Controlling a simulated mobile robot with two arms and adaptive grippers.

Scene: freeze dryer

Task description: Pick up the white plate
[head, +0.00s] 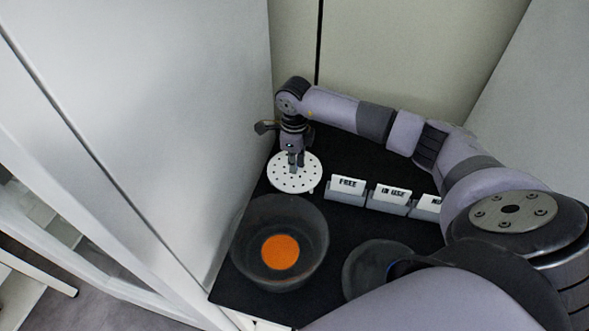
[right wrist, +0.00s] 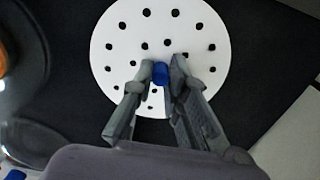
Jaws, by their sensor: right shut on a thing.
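The white plate (head: 284,180) is a round disc with several small dark holes, at the back left of the black table top in the head view. It also shows in the right wrist view (right wrist: 130,45), with a small blue knob (right wrist: 160,73) near its middle. My right gripper (head: 296,168) points down over the plate. In the right wrist view my right gripper (right wrist: 161,75) is shut on the blue knob of the plate, one finger on each side. I cannot tell whether the plate touches the table. My left gripper is not in view.
A dark bowl (head: 243,250) with an orange disc (head: 281,252) in it stands in front of the plate. Several small sign holders (head: 346,191), reading "FREE" and "IN USE", stand to the right. A dark round dish (head: 365,268) is at the front right. A white wall panel (head: 190,110) rises on the left.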

